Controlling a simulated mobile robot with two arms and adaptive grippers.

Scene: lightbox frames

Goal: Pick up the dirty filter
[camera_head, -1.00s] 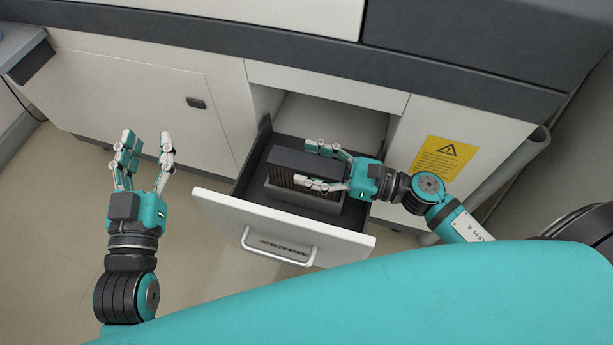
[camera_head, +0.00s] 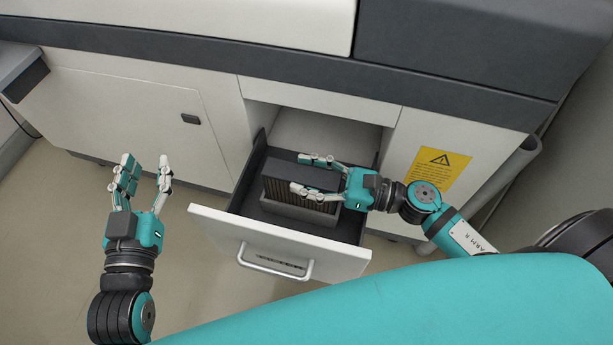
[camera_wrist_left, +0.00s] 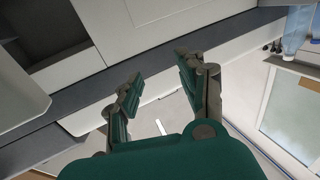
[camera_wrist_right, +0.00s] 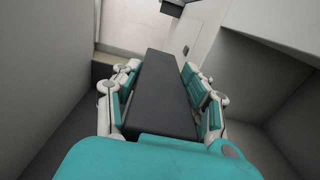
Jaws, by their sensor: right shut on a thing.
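The dirty filter (camera_head: 288,182) is a dark grey block with a pleated front, in the open drawer (camera_head: 283,231) of the machine. My right gripper (camera_head: 308,175) is at the right end of the filter, with one finger on each long side. In the right wrist view the filter (camera_wrist_right: 160,95) lies between the fingers of my right gripper (camera_wrist_right: 165,90), which are shut on it. The filter's lower part sits in or just above a grey holder (camera_head: 297,207); I cannot tell whether it is lifted clear. My left gripper (camera_head: 145,170) is open and empty, left of the drawer.
The drawer's white front with a metal handle (camera_head: 275,268) sticks out over the floor. Cabinet doors (camera_head: 130,115) flank the opening. A yellow warning label (camera_head: 440,172) is on the right panel. Open floor (camera_head: 60,230) lies to the left.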

